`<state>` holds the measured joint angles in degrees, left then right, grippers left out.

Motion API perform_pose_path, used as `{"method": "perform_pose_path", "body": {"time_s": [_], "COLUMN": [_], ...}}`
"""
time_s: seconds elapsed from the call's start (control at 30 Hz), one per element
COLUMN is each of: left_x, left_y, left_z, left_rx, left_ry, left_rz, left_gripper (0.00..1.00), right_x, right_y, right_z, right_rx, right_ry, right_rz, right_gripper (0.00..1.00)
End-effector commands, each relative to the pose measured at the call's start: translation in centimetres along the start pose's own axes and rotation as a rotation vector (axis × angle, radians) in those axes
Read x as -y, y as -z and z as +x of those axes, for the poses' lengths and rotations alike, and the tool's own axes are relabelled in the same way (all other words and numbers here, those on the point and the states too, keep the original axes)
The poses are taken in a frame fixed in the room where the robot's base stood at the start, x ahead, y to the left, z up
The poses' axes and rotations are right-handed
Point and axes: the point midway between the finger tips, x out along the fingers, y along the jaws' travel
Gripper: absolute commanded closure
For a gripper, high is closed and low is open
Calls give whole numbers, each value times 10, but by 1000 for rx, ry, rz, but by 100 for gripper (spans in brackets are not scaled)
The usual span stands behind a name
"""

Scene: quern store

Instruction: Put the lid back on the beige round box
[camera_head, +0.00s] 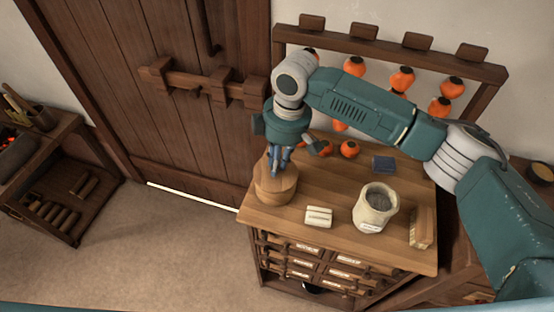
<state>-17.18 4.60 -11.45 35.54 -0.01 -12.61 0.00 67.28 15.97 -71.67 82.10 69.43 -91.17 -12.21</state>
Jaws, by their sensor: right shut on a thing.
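The beige round box (272,197) stands on the left part of the wooden cabinet top. Its round wooden lid (278,182) is at the box's top. I cannot tell whether the lid is fully seated or held just above the rim. My right gripper (277,170) points down over the box, shut on the lid at its top. The fingertips partly hide the place where they grip. My left gripper is not in view.
On the cabinet top (335,185) are a cream open jar (376,208), a small pale block (318,217), a brown brush-like block (422,227) and a dark blue square (384,163). Orange lantern-like things (402,79) hang from a rack behind.

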Motion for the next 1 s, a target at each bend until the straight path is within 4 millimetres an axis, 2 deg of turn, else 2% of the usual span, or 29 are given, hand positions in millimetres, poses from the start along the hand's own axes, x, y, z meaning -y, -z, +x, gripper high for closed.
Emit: {"method": "perform_pose_path", "body": {"time_s": [0.5, 1.0], "left_x": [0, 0], "left_y": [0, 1], "left_z": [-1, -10], "left_rx": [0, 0], "left_ry": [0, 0], "left_rz": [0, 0], "left_gripper": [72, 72], "right_x": [0, 0], "right_y": [0, 0], "right_z": [0, 0], "right_rx": [0, 0], "right_ry": [0, 0], "right_rz": [0, 0], "right_gripper": [100, 100]}}
